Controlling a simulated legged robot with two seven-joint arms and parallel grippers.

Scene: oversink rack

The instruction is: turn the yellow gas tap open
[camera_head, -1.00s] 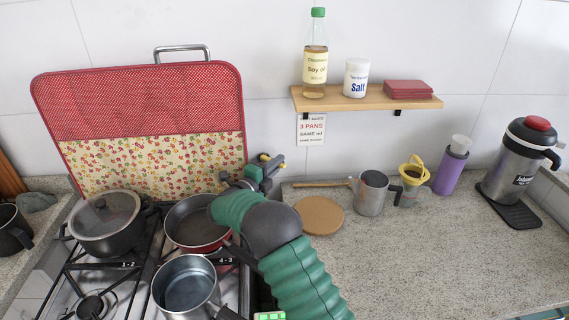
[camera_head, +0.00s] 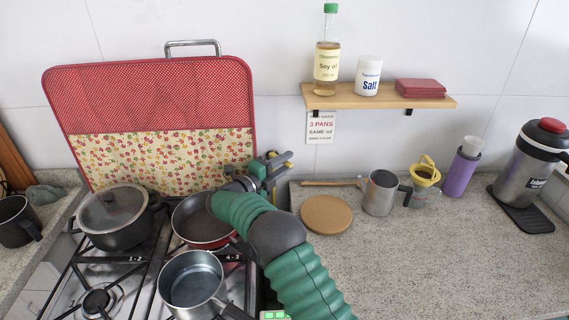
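My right arm reaches up from the bottom over the right side of the stove, and its gripper (camera_head: 276,168) is at the wall, just right of the red-framed board. A small yellow part, seemingly the gas tap (camera_head: 272,154), shows right at the fingers. The fingers and wrist hide most of it, so its handle angle and any contact cannot be told. The fingers are too small and overlapped to show whether they are open or shut. My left gripper is not in view.
A red-framed board (camera_head: 150,95) leans on the wall behind the stove. A lidded pot (camera_head: 112,215), a red pan (camera_head: 200,222) and a saucepan (camera_head: 190,280) stand on the burners. A cork mat (camera_head: 326,214) and steel mug (camera_head: 380,192) are on the counter; its front right is clear.

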